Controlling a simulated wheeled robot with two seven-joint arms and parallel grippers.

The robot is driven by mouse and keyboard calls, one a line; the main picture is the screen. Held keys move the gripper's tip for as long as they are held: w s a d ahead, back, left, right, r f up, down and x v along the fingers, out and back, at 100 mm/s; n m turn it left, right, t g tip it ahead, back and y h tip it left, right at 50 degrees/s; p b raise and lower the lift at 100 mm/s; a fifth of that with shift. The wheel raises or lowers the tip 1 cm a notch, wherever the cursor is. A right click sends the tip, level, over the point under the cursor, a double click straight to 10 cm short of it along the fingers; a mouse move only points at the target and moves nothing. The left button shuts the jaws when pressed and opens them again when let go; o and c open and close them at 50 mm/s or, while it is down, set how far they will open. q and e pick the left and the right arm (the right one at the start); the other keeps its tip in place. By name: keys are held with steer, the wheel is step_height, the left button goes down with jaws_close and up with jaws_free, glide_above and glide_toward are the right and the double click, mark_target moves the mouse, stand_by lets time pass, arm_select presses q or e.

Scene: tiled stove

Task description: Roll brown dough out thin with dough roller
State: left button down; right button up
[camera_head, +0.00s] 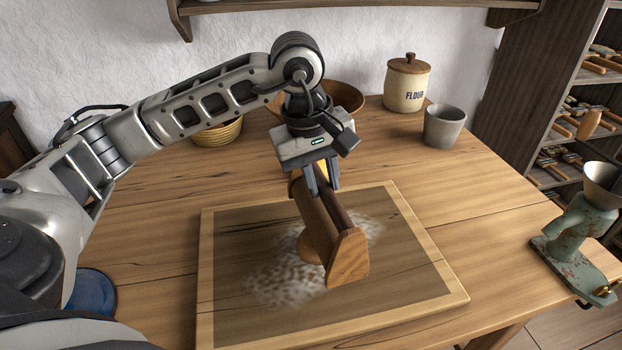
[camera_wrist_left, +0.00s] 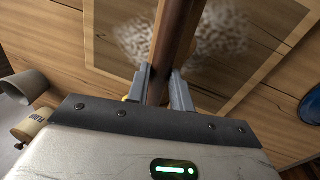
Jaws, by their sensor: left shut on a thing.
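The dough roller (camera_head: 348,258) is a wooden tool with flat end pieces and a dark handle bar. It is over the middle of the framed board (camera_head: 205,300), above a floury patch. My left gripper (camera_head: 321,186) points down and is shut on the handle bar. The bar also shows in the left wrist view (camera_wrist_left: 180,30), between the grey fingertips (camera_wrist_left: 160,78). A rounded tan shape (camera_head: 308,248) shows beside and partly behind the roller; I cannot tell whether it is the brown dough. Contact under the roller is hidden. My right gripper is out of view.
A flour jar (camera_head: 406,84), a grey cup (camera_head: 444,126), a wooden bowl (camera_head: 345,96) and a basket-like bowl (camera_head: 218,132) stand at the back. A green grinder (camera_head: 580,235) is at the right edge, a blue dish (camera_head: 92,292) at left.

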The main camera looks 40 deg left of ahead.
arm_select(q)
steer(key=shift+w+d, duration=0.25)
steer(key=shift+w, duration=0.1)
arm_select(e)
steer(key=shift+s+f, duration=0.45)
arm_select(q)
steer(key=shift+r, duration=0.1)
steer(key=shift+r+p, duration=2.3)
steer(key=shift+r, duration=1.3)
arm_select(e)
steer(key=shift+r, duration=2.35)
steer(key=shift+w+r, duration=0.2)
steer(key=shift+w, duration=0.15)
arm_select(q)
step_height(320, 180, down, 2)
steer(key=shift+s+a+f+b, duration=0.15)
steer(key=shift+b, duration=1)
steer(key=f+b, duration=0.1)
steer(key=f+n+b, duration=0.1)
steer(key=shift+s+a+f+b, duration=0.15)
steer(key=shift+s+f+b, duration=0.2)
steer(key=shift+s+a+f+b, duration=0.1)
steer(key=shift+f+b, duration=0.4)
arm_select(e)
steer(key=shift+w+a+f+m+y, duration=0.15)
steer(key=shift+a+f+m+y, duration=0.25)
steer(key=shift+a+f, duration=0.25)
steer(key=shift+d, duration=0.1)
